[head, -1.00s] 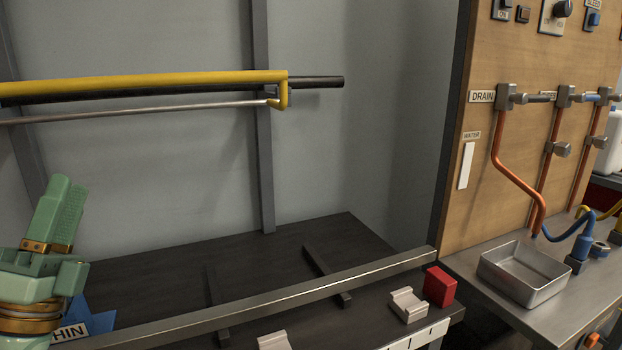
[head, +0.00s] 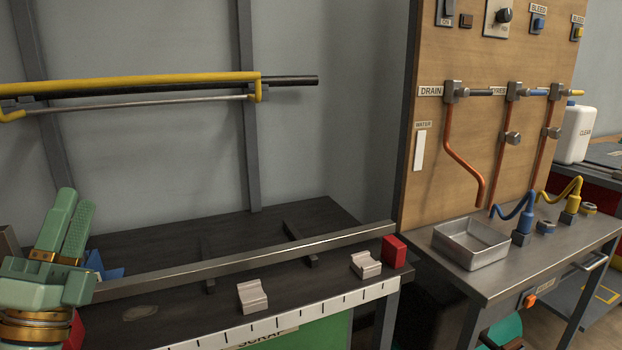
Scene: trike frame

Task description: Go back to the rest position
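My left gripper (head: 66,222) is at the lower left of the head view, pointing upward. Its two green fingers stand a little apart, and the ridged inner pad of one shows. I see nothing between them. The gripper appears in front of the left part of the dark bench (head: 325,212). A blue piece (head: 104,266) shows just behind it, mostly hidden. My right gripper is not in view.
A steel bar (head: 250,262) runs along the bench, with two pale blocks (head: 252,297) (head: 365,265) and a red block (head: 394,252) near it. A yellow tube (head: 140,83) hangs on the back wall. A metal tray (head: 470,244) sits on the right-hand table.

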